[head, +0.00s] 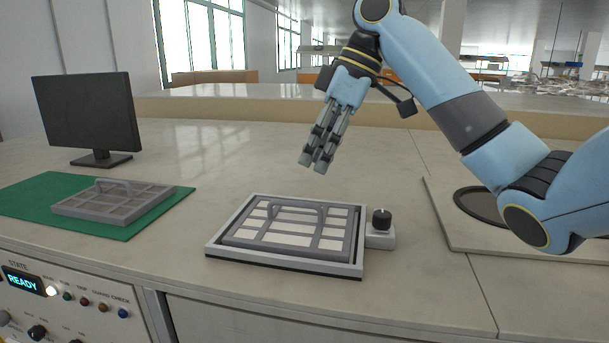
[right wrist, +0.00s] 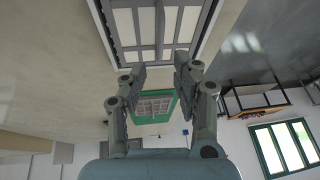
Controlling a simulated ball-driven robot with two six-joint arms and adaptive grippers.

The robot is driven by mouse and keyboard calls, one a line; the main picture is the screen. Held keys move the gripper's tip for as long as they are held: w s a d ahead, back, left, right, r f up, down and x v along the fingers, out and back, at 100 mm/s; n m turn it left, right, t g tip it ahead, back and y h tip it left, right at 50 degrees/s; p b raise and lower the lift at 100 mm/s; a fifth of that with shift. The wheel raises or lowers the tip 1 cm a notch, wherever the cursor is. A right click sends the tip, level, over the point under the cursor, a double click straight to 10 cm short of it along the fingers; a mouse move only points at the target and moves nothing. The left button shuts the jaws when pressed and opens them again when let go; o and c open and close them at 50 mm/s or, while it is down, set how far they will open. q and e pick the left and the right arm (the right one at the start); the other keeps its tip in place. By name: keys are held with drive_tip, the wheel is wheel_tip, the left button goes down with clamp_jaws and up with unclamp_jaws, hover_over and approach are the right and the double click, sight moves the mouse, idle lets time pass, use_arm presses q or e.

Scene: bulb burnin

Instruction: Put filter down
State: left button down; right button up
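A grey framed filter (head: 283,243) with an arched handle lies flat inside the light-rimmed tray (head: 213,246) at the middle of the counter. A second, similar grey filter (head: 113,209) with a handle lies on the green mat (head: 122,232) at left. My right gripper (head: 318,165) is in the air above and behind the tray, clear of both filters. In the right wrist view its fingers (right wrist: 161,72) stand apart with nothing between them. That view also shows the tray and its filter (right wrist: 180,22) at the top and the green mat (right wrist: 151,119) lower down. My left gripper is out of view.
A black knob (head: 381,216) stands on a small block at the tray's right side. A monitor (head: 88,113) stands at the back left. A pale board (head: 453,236) with a dark ring (head: 478,207) lies at right. The counter between mat and tray is clear.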

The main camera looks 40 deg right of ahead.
drive_tip(key=p+v, duration=0.1)
drive_tip(key=v, duration=0.2)
drive_tip(key=shift+r, duration=0.3)
idle(0.3)
